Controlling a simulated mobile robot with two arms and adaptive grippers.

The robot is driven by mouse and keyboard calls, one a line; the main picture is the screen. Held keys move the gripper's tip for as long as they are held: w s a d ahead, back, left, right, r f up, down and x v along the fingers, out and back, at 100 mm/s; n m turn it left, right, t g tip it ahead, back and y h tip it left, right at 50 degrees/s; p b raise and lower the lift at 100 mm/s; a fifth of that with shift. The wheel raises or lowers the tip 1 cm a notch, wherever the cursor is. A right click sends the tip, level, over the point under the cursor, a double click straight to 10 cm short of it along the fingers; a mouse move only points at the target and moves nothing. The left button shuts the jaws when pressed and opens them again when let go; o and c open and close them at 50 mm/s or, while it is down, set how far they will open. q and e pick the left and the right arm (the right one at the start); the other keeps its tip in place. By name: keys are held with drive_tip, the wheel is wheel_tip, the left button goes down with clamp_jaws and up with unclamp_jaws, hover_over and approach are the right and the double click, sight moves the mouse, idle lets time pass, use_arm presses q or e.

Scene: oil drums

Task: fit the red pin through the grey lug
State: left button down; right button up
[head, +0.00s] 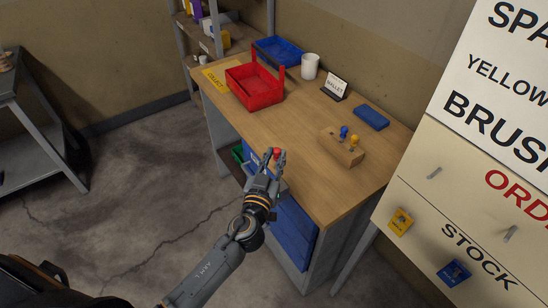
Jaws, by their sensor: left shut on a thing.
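My left gripper (268,163) is over the front edge of the wooden table, shut on the red pin. Only the rounded red top of the red pin (277,152) shows between the fingers; the rest is hidden. On the pale panel at the right are two small grey pieces, an upper one (434,173) and a lower one (510,234). I cannot tell whether either is the grey lug. Both are well apart from the gripper. My right gripper is not in view.
A wooden block (342,150) holding a blue and a yellow pin stands on the table (295,130). Behind are a red tote (254,88), blue tray (279,51), white mug (310,66), small sign (335,87) and blue box (371,116). The panel bears yellow (400,222) and blue (455,272) fittings.

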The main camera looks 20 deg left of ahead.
use_arm(q)
drive_tip(key=shift+f, duration=0.35)
drive_tip(key=shift+f+b, duration=0.35)
drive_tip(key=shift+b, duration=0.1)
drive_tip(key=shift+f+b, duration=0.55)
drive_tip(key=shift+f, duration=0.15)
drive_tip(key=shift+f+b, duration=1.6)
drive_tip(key=shift+f, duration=0.6)
drive_tip(key=shift+f+b, duration=2.05)
drive_tip(key=shift+b, duration=0.55)
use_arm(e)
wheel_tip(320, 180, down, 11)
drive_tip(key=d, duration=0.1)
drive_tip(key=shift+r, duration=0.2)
